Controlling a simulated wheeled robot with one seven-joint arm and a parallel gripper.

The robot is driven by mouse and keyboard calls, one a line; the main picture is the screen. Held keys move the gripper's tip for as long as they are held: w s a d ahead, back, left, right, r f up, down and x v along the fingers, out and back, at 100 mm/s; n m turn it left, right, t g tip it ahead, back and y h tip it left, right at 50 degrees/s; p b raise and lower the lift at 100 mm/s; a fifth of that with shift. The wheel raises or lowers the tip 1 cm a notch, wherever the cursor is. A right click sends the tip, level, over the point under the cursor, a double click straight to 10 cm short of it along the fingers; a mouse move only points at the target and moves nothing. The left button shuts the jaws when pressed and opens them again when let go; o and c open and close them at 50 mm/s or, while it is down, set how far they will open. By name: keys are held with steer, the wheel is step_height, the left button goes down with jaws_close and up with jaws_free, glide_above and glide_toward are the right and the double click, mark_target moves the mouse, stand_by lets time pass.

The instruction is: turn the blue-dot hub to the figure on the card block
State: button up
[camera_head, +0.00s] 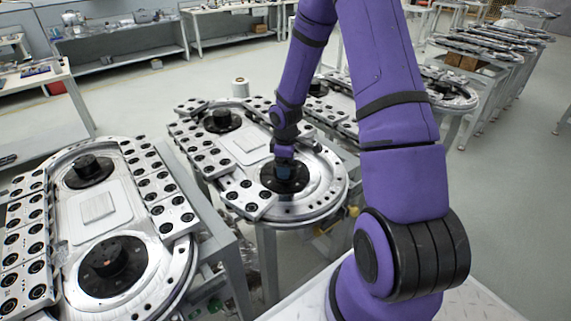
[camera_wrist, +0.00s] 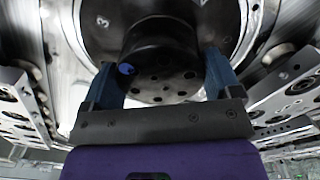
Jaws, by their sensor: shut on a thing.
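The blue-dot hub (camera_wrist: 160,50) is a black round hub with holes in its face and a blue dot near the left finger in the wrist view. My gripper (camera_wrist: 162,85) is shut on it, one blue finger on each side. In the head view the hub (camera_head: 285,182) sits at the near end of the middle ring track, with my gripper (camera_head: 284,158) coming down on it from above. Pale figures show on the dark disc around the hub, one at left looking like a 3; I cannot read them surely. I cannot make out a card block.
The middle ring track (camera_head: 327,187) carries perforated blocks (camera_head: 247,197) along its sides and a second black hub (camera_head: 221,120) at its far end. Another ring track (camera_head: 150,290) stands close at left. Open floor lies at right.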

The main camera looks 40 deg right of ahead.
stand_by(0.4)
steer(key=o, duration=0.8)
steer(key=shift+c, duration=0.2)
step_height(320, 180, up, 11)
steer(key=shift+f, duration=0.1)
stand_by(0.3)
